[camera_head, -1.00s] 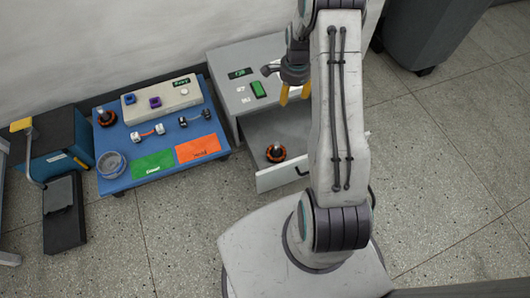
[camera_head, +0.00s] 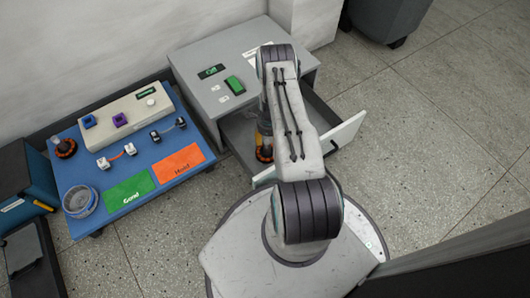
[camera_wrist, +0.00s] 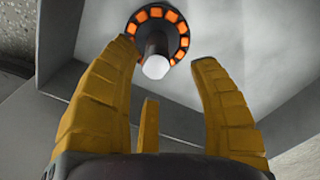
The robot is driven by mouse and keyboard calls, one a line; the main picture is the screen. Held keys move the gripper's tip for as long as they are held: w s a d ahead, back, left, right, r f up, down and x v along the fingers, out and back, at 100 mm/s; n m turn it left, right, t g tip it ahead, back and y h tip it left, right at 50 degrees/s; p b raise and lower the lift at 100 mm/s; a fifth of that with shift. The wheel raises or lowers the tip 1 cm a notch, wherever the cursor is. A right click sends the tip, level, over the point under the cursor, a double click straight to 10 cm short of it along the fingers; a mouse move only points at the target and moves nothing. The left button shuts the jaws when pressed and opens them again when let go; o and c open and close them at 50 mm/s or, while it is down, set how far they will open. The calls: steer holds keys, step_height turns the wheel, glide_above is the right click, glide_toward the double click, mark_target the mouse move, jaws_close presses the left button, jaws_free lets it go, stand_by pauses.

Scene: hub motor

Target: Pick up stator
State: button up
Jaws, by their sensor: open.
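A stator, a dark ring with orange segments and a shaft at its centre, sits in the open drawer. It shows at the top of the wrist view (camera_wrist: 174,18), and the head view shows part of it (camera_head: 266,157) beside my arm. My gripper (camera_wrist: 163,52) has yellow fingers spread open with nothing between them. In the head view my arm mostly hides the gripper. A second similar orange and dark part (camera_head: 65,148) stands on the blue table's left side.
The grey cabinet (camera_head: 205,70) has its drawer (camera_head: 240,130) open, with walls close around my gripper. The blue table (camera_head: 145,205) to the left bears a control box (camera_head: 128,118), a green mat (camera_head: 128,190), an orange mat (camera_head: 178,164) and a round grey part (camera_head: 79,201).

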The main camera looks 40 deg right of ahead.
mark_target(267, 147)
steer(key=shift+w+a+f+b, duration=0.15)
steer(key=shift+f+b, duration=0.6)
steer(key=shift+f, duration=0.7)
steer(key=shift+s+a+f+b, duration=0.1)
steer(key=shift+f+b, duration=0.65)
steer(key=shift+f, duration=0.7)
steer(key=shift+o, duration=0.2)
steer(key=shift+w, duration=0.1)
jaws_close()
